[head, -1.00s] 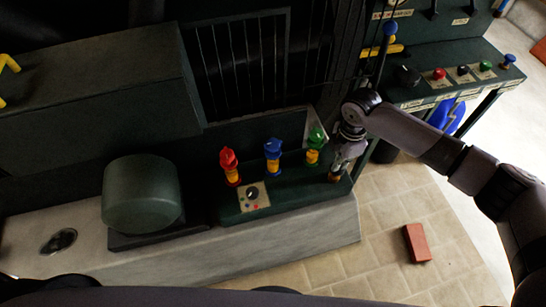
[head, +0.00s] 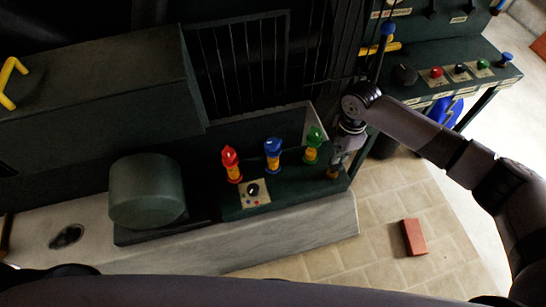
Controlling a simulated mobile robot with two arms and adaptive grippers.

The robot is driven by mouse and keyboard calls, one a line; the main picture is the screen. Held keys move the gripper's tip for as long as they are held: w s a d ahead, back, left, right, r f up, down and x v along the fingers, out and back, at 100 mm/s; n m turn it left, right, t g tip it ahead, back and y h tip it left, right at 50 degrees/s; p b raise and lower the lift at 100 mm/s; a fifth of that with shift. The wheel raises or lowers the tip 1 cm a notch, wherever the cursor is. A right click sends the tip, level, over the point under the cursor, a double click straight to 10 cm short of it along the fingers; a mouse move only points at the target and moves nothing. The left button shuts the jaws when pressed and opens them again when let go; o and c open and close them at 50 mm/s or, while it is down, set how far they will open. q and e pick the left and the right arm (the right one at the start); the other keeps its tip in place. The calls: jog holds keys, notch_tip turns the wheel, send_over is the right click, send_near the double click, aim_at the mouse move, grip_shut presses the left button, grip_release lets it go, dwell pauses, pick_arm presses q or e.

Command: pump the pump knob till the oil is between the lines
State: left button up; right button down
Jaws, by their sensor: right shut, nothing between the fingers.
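My right gripper (head: 335,168) is shut and empty. It points down at the right end of the dark green bench panel (head: 300,190), just right of the green-topped fitting (head: 313,143). A small brownish part shows at its fingertips; it may be the pump knob, but the gripper covers most of it, and I cannot tell whether they touch. No oil level or level lines can be made out. My left gripper is not in view.
Red-topped (head: 230,160) and blue-topped (head: 272,152) fittings stand on the panel, behind a small dial plate (head: 254,193). A green drum (head: 146,190) stands at left. A button console (head: 455,75) is at upper right. A red brick (head: 414,237) lies on the tiled floor.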

jog(key=shift+f, duration=0.15)
jog(key=shift+f+b, duration=1)
jog(key=shift+f, duration=1.05)
notch_tip(320, 180, up, 4)
jog(key=p, duration=0.4)
jog(key=shift+r+p, duration=0.25)
jog(key=shift+p, duration=0.1)
jog(key=shift+f, duration=0.15)
